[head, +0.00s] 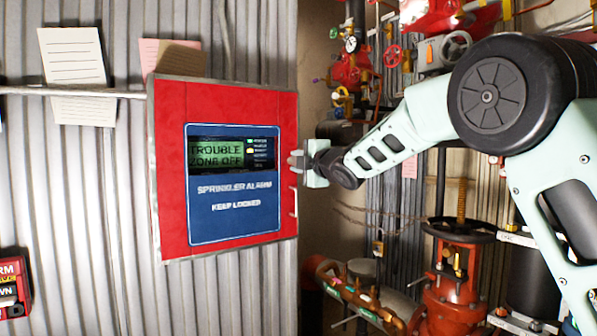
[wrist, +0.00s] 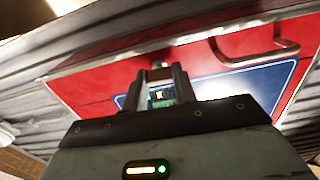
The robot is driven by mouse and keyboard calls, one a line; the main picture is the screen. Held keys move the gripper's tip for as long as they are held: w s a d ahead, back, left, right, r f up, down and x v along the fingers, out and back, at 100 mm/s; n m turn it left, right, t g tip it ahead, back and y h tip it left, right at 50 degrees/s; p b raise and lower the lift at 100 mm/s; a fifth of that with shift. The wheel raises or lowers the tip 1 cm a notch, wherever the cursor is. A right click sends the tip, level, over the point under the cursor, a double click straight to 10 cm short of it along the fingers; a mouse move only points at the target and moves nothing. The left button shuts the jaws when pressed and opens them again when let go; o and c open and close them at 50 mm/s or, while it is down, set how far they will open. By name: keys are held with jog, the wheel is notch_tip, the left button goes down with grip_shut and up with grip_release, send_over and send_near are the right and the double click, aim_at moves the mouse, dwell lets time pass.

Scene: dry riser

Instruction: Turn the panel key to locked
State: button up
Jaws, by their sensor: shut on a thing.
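The red alarm panel (head: 172,150) hangs on the corrugated wall, its blue face reading "SPRINKLER ALARM KEEP LOCKED". Its green display (head: 216,155) reads "TROUBLE ZONE OFF". My gripper (head: 297,160) is at the panel's right edge, above the door handle (head: 293,201). In the wrist view my gripper (wrist: 159,74) is shut with its fingertips against the red panel (wrist: 105,77), around a small thing at the panel key's place. The key is mostly hidden by the fingers, so I cannot tell its turn angle. The door handle also shows in the wrist view (wrist: 262,55).
Right of the panel, behind my arm, stand red valves (head: 455,270) and pipes with handwheels (head: 456,46). A small red box (head: 14,285) is at the lower left.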

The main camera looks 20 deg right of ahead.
jog(key=shift+o, duration=0.2)
jog(key=shift+n, duration=0.3)
jog(key=shift+c, duration=0.2)
jog(key=o, duration=1)
jog(key=b+v, duration=0.3)
jog(key=v, duration=1.4)
jog(key=shift+s, duration=0.2)
